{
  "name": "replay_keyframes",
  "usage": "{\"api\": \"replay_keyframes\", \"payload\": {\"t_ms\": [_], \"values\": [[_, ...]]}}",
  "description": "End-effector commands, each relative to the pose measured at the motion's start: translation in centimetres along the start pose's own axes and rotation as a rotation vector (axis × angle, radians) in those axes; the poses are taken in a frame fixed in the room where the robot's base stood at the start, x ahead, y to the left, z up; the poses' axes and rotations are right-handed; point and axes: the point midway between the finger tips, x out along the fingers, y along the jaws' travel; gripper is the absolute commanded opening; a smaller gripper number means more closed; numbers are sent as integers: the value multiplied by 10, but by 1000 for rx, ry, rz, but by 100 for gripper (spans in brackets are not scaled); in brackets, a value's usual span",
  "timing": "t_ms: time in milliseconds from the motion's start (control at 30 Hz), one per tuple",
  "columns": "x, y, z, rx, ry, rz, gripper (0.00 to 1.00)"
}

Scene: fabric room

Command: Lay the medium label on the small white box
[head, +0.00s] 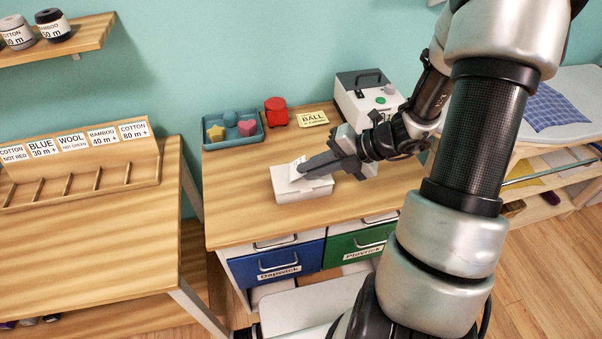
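The small white box (302,193) sits on the wooden desk, left of its middle. My gripper (303,172) reaches in from the right, with its fingertips just over the box top. A small white label (297,167) with faint marks shows at the fingertips, tilted, and the fingers look closed on its edge. I cannot tell whether the label touches the box. Its size wording is too small to read.
A teal tray (233,145) of colored shapes, a red object (276,111), a yellow "BALL" card (312,119) and a white machine (364,95) stand along the desk's back. The desk's left front is clear. A label rack (80,172) stands on the left table.

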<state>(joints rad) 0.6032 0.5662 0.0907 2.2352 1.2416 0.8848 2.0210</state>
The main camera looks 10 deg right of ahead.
Motion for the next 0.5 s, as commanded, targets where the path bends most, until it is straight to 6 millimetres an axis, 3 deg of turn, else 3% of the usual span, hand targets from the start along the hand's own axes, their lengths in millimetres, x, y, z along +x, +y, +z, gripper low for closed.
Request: {"api": "replay_keyframes", "payload": {"t_ms": [267,500], "values": [[-3,1,0,0,0,0,11],[-28,4,0,1,-1,-1,11]]}}
